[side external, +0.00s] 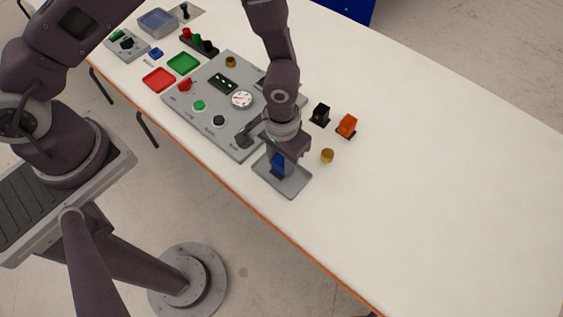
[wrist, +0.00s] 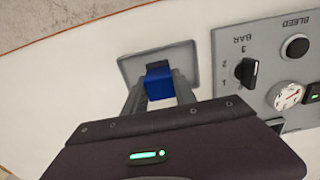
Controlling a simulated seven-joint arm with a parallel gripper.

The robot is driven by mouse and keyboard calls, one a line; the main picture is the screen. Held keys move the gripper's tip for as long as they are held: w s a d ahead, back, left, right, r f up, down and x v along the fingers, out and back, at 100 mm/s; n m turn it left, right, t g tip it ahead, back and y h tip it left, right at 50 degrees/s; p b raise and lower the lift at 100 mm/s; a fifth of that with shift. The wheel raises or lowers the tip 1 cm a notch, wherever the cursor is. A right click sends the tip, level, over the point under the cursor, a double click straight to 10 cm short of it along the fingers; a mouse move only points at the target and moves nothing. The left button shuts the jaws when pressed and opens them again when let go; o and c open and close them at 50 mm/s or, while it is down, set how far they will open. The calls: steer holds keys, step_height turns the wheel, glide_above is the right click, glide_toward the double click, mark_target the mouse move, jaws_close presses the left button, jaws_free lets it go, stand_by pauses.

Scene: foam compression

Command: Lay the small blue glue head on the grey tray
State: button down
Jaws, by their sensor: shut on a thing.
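The small blue glue head (side external: 278,162) is between the fingers of my gripper (side external: 278,171). In the wrist view the blue glue head (wrist: 159,82) sits between the two fingertips of my gripper (wrist: 160,88), which is shut on it. The grey tray (side external: 296,184) lies on the table under my gripper. In the wrist view the tray (wrist: 130,66) shows behind the glue head. I cannot tell whether the glue head touches the tray. My gripper hides part of the tray in both views.
The grey control panel (side external: 185,97) with knobs and a gauge is beside the tray. A black block (side external: 320,113), an orange block (side external: 347,125) and a brass cylinder (side external: 327,156) stand to the right. Red (side external: 158,79) and green (side external: 183,63) trays lie farther left. The table's right side is clear.

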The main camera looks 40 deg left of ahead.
steer(key=shift+f, duration=0.65)
steer(key=shift+f, duration=0.15)
steer(key=c, duration=1)
jaws_free()
